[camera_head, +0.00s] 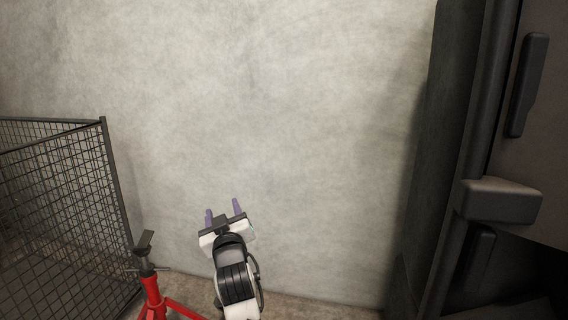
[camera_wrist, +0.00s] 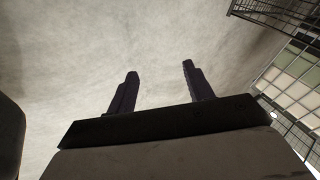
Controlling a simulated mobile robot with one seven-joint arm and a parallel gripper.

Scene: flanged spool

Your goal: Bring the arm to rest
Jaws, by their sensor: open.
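My gripper (camera_head: 223,212) is at the lower middle of the head view, raised in front of the pale wall with its purple fingers pointing up. The fingers stand apart with nothing between them. The wrist view also shows my gripper (camera_wrist: 158,85) open and empty, with only blank wall behind the fingers. No flanged spool shows in either view.
A red stand (camera_head: 153,292) with a dark top stands left of my arm. A dark wire mesh cage (camera_head: 62,215) is at the far left. A large dark cabinet (camera_head: 450,140) with handles fills the right side. The wall (camera_head: 270,110) between them is bare.

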